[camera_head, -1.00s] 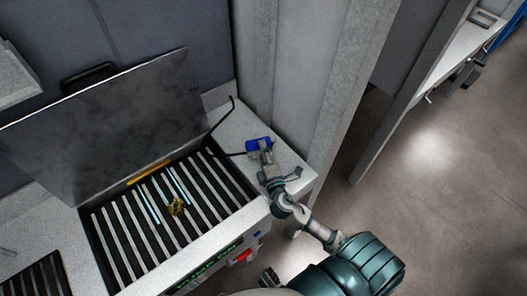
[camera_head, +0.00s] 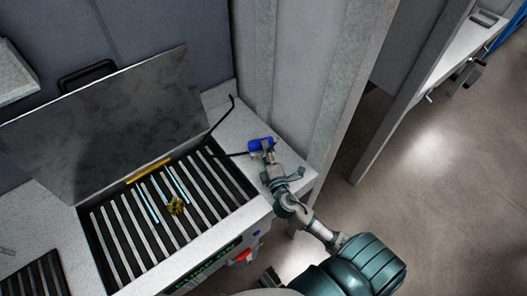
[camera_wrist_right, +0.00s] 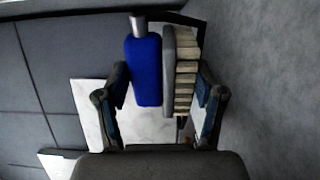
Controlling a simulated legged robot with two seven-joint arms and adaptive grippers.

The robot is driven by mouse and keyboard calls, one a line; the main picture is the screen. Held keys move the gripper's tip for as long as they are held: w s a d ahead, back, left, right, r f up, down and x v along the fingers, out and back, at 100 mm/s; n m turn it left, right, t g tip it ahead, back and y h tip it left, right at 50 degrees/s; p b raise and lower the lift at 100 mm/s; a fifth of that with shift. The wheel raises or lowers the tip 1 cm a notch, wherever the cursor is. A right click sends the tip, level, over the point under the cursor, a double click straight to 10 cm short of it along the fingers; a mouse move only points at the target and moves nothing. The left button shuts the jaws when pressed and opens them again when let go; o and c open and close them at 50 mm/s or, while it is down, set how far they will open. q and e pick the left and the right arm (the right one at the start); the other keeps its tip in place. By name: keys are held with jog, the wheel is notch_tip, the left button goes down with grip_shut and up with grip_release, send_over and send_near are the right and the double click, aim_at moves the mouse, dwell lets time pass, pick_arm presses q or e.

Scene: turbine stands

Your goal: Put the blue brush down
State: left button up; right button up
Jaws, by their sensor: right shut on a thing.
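The blue brush (camera_head: 262,144) is at the far end of my right arm, over the light counter strip to the right of the slatted bay. My right gripper (camera_head: 270,158) is shut on it. In the right wrist view the brush's blue body (camera_wrist_right: 146,70) and its block of pale bristles (camera_wrist_right: 186,75) sit between the two fingers of my right gripper (camera_wrist_right: 162,100). Whether the brush touches the counter I cannot tell. My left gripper is not in view.
A slatted bay (camera_head: 120,228) with a raised grey lid (camera_head: 105,115) holds a small yellowish part (camera_head: 176,205). A black hose (camera_head: 222,115) runs onto the light counter (camera_head: 225,130). A grey post (camera_head: 345,90) stands close to the right.

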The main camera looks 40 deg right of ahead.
jog(key=o, duration=0.9)
jog(key=shift+d+f, duration=0.25)
jog(key=shift+d, duration=0.4)
jog(key=shift+o, duration=0.2)
jog(key=shift+s+d+f, duration=0.2)
jog(key=shift+d+f, duration=0.05)
jog(key=shift+d, duration=0.5)
jog(key=shift+a+r, duration=0.1)
jog(key=shift+r, duration=0.1)
jog(key=shift+s+a+r+p, duration=0.3)
jog(key=shift+s+a+p, duration=0.1)
jog(key=shift+a, duration=0.2)
jog(key=v, duration=0.5)
jog(key=shift+s+a+r, duration=0.15)
jog(key=shift+s+r, duration=0.05)
jog(key=shift+s, duration=0.15)
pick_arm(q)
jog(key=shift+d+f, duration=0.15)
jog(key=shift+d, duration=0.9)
pick_arm(e)
jog(key=shift+s, duration=0.25)
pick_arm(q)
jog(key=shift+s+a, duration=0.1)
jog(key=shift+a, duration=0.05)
pick_arm(e)
jog(key=shift+r, duration=0.1)
